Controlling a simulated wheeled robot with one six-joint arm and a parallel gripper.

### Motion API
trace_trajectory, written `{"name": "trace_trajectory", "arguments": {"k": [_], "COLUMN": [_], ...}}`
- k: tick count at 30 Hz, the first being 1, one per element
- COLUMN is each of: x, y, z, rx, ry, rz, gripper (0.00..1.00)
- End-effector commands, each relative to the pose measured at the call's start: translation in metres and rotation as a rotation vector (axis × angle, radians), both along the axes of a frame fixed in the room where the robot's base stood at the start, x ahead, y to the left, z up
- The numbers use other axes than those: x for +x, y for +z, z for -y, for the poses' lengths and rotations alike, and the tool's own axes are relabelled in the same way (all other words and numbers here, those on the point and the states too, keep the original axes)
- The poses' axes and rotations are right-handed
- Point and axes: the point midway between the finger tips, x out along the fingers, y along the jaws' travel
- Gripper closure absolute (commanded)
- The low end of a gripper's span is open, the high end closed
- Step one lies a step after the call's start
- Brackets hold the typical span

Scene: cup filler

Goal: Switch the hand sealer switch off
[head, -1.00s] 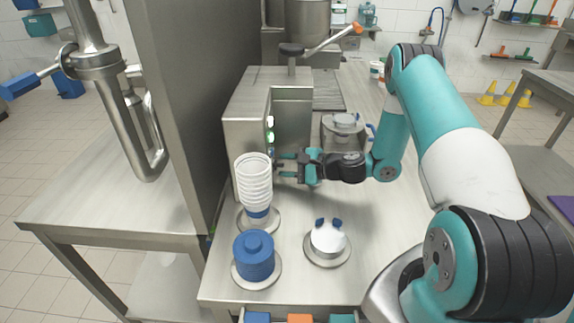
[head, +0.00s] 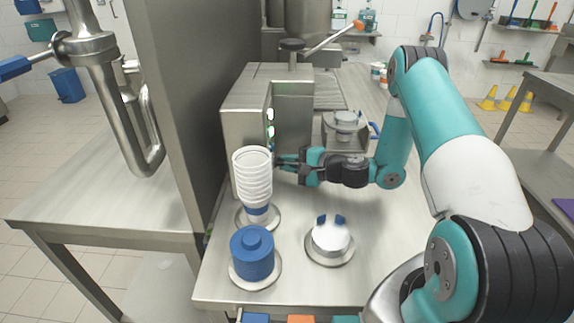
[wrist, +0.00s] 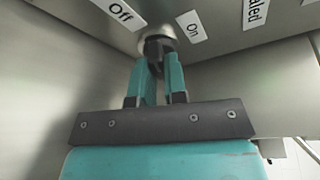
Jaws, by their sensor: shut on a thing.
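The hand sealer (head: 245,112) is a steel box on the table, with green lights on its side face. In the wrist view its switch (wrist: 158,42) is a round metal collar with a dark knob, between an "Off" label (wrist: 120,10) on the left and an "On" label (wrist: 191,27) on the right. My gripper (wrist: 155,62) is shut on the knob, its teal fingers close together around it. The fingers hide much of the knob, so I cannot tell which way it points. In the head view my gripper (head: 281,163) reaches left to the sealer's side face.
A stack of white cups (head: 252,173) stands close in front of my gripper. A blue cylinder (head: 254,256) and a round metal fixture with blue tabs (head: 330,240) are on the front of the table. A metal pot (head: 345,130) stands behind the gripper.

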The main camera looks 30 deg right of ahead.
Motion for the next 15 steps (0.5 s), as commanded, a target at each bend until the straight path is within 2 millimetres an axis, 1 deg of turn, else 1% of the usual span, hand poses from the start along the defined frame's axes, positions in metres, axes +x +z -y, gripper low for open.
{"name": "trace_trajectory", "arguments": {"k": [1, 4, 12, 15], "x": [0.0003, 0.0003, -0.0001, -0.0037], "y": [0.0008, 0.0006, 0.0, -0.0013], "z": [0.0006, 0.0006, 0.0005, 0.004], "rx": [0.0, 0.0, 0.001, 0.001], "ry": [-0.003, -0.003, -0.001, -0.003], "rz": [0.001, 0.001, 0.0, -0.001], "gripper": [0.85, 0.62, 0.62, 0.62]}}
